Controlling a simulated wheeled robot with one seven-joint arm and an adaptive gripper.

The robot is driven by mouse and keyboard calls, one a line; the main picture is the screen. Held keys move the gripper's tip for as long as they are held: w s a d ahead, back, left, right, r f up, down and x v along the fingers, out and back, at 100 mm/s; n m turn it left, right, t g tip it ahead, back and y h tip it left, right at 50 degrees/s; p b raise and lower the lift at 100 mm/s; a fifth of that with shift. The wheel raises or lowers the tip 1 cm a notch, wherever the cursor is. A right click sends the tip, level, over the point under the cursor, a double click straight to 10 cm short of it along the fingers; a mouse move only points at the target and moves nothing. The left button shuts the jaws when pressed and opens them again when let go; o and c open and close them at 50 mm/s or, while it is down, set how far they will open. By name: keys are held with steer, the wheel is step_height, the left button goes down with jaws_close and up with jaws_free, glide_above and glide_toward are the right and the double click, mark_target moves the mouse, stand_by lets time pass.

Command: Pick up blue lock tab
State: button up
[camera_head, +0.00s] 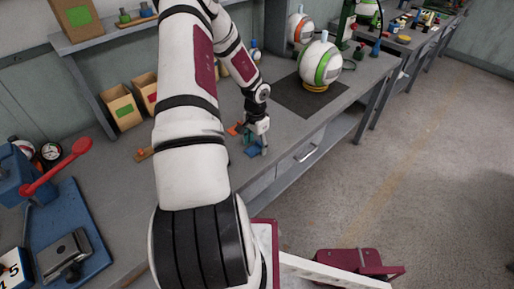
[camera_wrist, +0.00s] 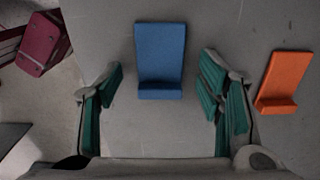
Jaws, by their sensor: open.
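The blue lock tab (camera_wrist: 160,55) is an L-shaped piece lying on the grey worktop, in the upper middle of the wrist view. In the head view the blue tab (camera_head: 252,151) shows small beside my fingertips. My gripper (camera_wrist: 160,98) is open, with green-padded fingers apart on the left and right of the wrist view. The tab's near end lies between the fingertips in that picture, with a gap on both sides. I cannot tell the remaining height. In the head view my gripper (camera_head: 258,148) points down at the worktop.
An orange tab (camera_wrist: 284,82) lies just right of my right finger. The worktop edge is left of the blue tab in the wrist view. A dark mat (camera_head: 310,95) with a white-green ball (camera_head: 320,63) lies farther back. A blue press with a red lever (camera_head: 58,167) stands left.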

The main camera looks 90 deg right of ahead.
steer(key=shift+c, duration=0.2)
steer(key=c, duration=0.9)
steer(key=shift+r, duration=0.1)
